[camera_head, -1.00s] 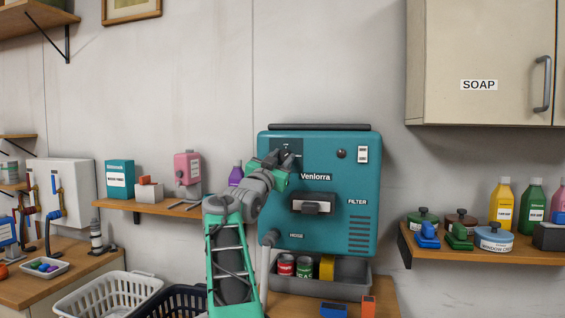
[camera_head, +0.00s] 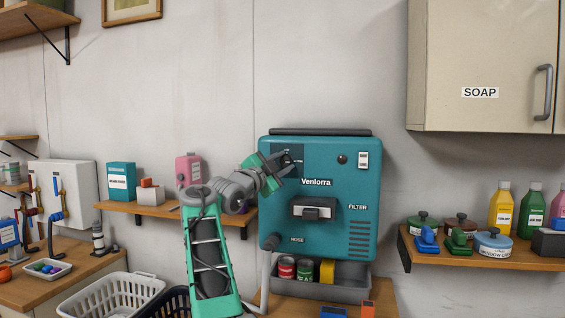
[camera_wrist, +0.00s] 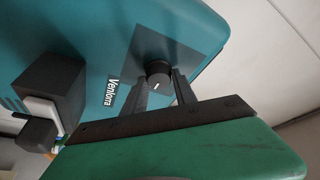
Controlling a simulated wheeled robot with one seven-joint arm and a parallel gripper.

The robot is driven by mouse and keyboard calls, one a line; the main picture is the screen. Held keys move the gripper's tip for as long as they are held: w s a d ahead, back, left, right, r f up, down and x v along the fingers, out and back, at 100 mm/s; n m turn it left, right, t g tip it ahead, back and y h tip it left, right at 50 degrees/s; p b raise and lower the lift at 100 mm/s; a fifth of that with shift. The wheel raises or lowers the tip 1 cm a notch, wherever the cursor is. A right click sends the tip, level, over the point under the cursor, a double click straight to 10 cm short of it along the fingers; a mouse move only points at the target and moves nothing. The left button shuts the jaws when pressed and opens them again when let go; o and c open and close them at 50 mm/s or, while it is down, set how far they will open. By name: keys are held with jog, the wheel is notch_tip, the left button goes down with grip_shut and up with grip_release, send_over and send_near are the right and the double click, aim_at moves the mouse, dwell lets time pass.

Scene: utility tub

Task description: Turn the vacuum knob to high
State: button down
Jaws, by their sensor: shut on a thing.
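The teal Venlorra vacuum unit (camera_head: 343,235) is mounted on the wall above a grey tray. Its round black knob (camera_wrist: 158,76), with a white pointer mark, sits on a dark panel (camera_wrist: 178,45) at the unit's upper left. My gripper (camera_wrist: 158,84) is at the knob, with one finger on either side, shut on it. In the head view my gripper (camera_head: 288,166) hides most of the knob and part of the panel. The setting labels around the knob cannot be read.
A black block-shaped handle (camera_head: 313,209) sticks out from the middle of the unit. A small dark round button (camera_head: 342,159) and a white switch (camera_head: 363,160) are at its upper right. A shelf (camera_head: 480,248) with bottles stands to the right. The grey tray (camera_head: 350,291) below holds cans.

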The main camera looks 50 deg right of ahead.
dwell(0.4)
jog(key=c, duration=1)
grip_release()
jog(key=shift+a+f+b, duration=0.2)
jog(key=shift+a+b, duration=0.1)
jog(key=b+v, duration=0.2)
jog(key=v, duration=0.5)
jog(key=shift+r+b, duration=0.2)
jog(key=shift+b, duration=0.1)
jog(key=shift+a, duration=0.1)
